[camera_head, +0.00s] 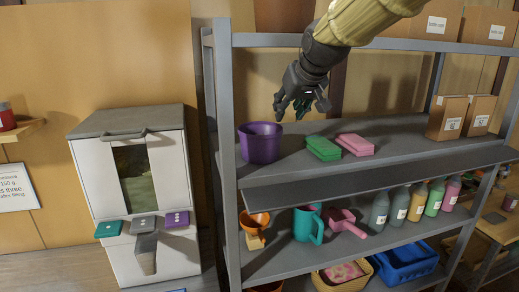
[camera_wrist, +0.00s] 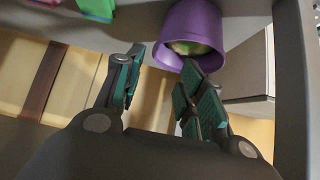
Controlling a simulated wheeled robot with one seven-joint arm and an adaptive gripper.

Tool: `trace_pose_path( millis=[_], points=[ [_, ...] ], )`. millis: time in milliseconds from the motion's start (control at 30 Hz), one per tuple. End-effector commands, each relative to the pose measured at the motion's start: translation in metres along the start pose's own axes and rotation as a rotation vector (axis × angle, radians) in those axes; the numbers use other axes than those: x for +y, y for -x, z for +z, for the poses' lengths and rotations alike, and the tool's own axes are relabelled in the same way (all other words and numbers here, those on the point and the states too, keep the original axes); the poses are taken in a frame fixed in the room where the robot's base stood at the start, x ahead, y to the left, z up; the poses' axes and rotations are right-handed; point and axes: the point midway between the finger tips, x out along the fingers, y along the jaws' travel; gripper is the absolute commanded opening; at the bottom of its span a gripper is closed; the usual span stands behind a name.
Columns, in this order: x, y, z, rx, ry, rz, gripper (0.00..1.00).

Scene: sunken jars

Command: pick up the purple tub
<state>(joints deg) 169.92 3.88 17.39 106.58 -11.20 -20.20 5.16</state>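The purple tub (camera_head: 260,143) stands upright at the left end of the middle shelf (camera_head: 400,143) in the head view. In the wrist view the purple tub (camera_wrist: 183,30) is at the top, and something yellow-green shows inside its mouth. My gripper (camera_head: 291,108) is above and slightly right of the tub in the head view, apart from it. In the wrist view the fingers of my gripper (camera_wrist: 160,85) are spread with nothing between them. The tub lies beyond the fingertips.
A green block (camera_head: 323,148) and a pink block (camera_head: 355,144) lie right of the tub. Small cardboard boxes (camera_head: 447,117) stand farther right. The shelf's left upright (camera_head: 226,120) is close to the tub. A grey and white dispenser (camera_head: 135,190) stands left of the rack.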

Motion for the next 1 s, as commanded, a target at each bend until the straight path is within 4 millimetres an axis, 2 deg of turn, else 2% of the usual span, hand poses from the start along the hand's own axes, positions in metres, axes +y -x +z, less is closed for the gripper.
trace_pose_path(
  millis=[33, 267, 400, 767, 1000],
  points=[
    [0.001, -0.008, 0.003, -0.001, 0.0, 0.001, 0.39],
    [-0.001, -0.022, 0.0, -0.001, 0.002, -0.004, 0.39],
    [-0.002, -0.037, -0.002, -0.001, 0.003, -0.004, 0.39],
    [-0.001, -0.055, -0.004, -0.002, 0.003, -0.006, 0.39],
    [0.0, -0.082, -0.005, -0.002, 0.004, -0.005, 0.39]
  ],
)
